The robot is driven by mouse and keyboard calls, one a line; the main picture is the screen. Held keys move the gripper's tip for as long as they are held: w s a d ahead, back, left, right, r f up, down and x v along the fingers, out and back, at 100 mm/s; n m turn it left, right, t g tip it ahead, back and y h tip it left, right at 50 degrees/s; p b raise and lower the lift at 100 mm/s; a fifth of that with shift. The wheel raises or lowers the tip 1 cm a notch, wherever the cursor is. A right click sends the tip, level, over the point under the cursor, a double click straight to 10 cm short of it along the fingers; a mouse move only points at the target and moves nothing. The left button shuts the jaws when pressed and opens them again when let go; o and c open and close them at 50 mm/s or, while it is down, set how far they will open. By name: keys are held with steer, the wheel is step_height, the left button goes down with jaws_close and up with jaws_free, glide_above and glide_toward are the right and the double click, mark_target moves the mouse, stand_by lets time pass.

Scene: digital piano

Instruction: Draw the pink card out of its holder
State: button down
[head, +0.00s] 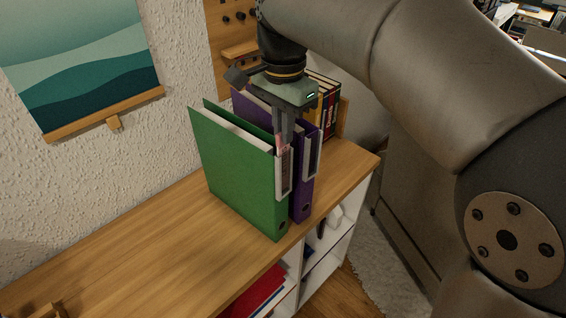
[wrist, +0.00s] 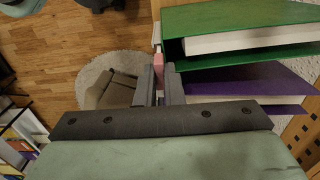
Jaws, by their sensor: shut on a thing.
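The pink card (head: 279,146) is at the top of the clear-fronted label holder (head: 286,178) on the spine of the green binder (head: 236,172). In the wrist view the pink card (wrist: 158,59) shows between the two fingers. My gripper (head: 284,138) is above the spine, pointing down, shut on the card's upper part; its fingers also show in the wrist view (wrist: 160,78). The card's lower part is hidden, so I cannot tell how much of it is inside the holder. The green binder (wrist: 240,17) stands upright.
A purple binder (head: 301,190) stands right behind the green one, close to my fingers. Several books (head: 324,100) stand farther back by a wooden end. The shelf top (head: 150,240) is clear in front, and its edge runs just past the spines.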

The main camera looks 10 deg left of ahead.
step_height(320, 180, up, 12)
steer(key=p, duration=0.7)
stand_by(1.3)
stand_by(0.3)
